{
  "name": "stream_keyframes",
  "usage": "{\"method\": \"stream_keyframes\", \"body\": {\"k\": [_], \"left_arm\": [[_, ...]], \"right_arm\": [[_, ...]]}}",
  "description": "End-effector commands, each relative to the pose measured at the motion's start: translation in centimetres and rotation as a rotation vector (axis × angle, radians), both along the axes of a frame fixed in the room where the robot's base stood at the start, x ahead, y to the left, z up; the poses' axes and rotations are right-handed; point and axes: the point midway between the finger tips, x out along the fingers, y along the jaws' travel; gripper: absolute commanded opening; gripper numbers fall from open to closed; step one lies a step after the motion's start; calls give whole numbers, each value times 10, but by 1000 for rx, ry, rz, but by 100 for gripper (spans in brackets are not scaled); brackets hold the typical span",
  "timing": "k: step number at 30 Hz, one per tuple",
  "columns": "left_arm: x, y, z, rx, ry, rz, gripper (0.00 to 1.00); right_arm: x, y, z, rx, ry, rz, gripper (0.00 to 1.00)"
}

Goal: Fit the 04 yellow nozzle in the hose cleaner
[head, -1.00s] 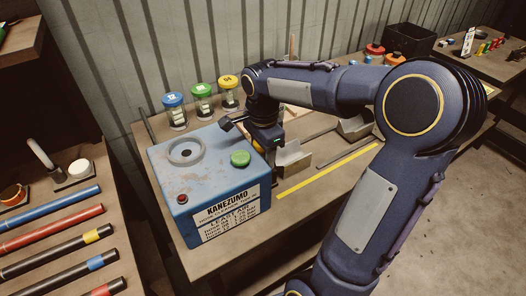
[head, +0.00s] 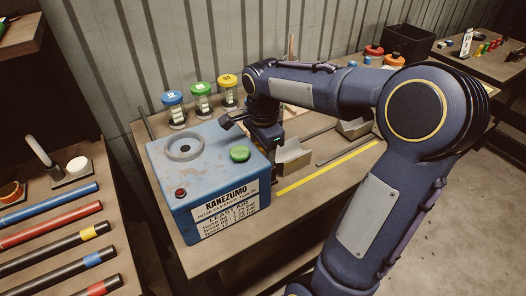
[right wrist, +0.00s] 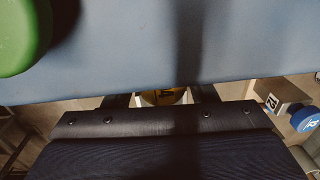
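The hose cleaner (head: 225,192) is a blue box with a grey ring on top (head: 183,149), a green button (head: 240,154) and a red button. My right gripper (right wrist: 162,98) points down just right of the box, its tips hidden behind the box in the head view. In the right wrist view its fingers stand apart on either side of the yellow nozzle (right wrist: 164,96), which has a dark number. Small gaps seem to show, so I see no clear grip. The box fills the upper part of that view. My left gripper is not in view.
Canisters with blue, green and yellow lids (head: 228,80) stand behind the box. Coloured hoses (head: 55,240) lie on the left bench. A yellow strip (head: 330,168) runs along the table's front.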

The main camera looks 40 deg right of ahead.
Motion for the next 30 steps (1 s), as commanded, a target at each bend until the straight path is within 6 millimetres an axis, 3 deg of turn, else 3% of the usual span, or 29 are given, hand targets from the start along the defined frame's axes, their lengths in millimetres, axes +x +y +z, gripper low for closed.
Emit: {"method": "stream_keyframes", "body": {"k": [1, 3, 16, 20, 30], "left_arm": [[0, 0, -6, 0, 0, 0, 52], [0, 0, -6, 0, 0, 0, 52], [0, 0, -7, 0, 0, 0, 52], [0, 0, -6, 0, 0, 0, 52], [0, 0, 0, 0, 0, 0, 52]], "right_arm": [[-10, 3, -27, 14, 56, -4, 63], [-10, 3, -27, 14, 56, -4, 72], [-10, 3, -24, 15, 55, -3, 72], [-10, 4, -7, 12, 45, -4, 72], [-8, 5, 63, -1, -2, -3, 72]]}}
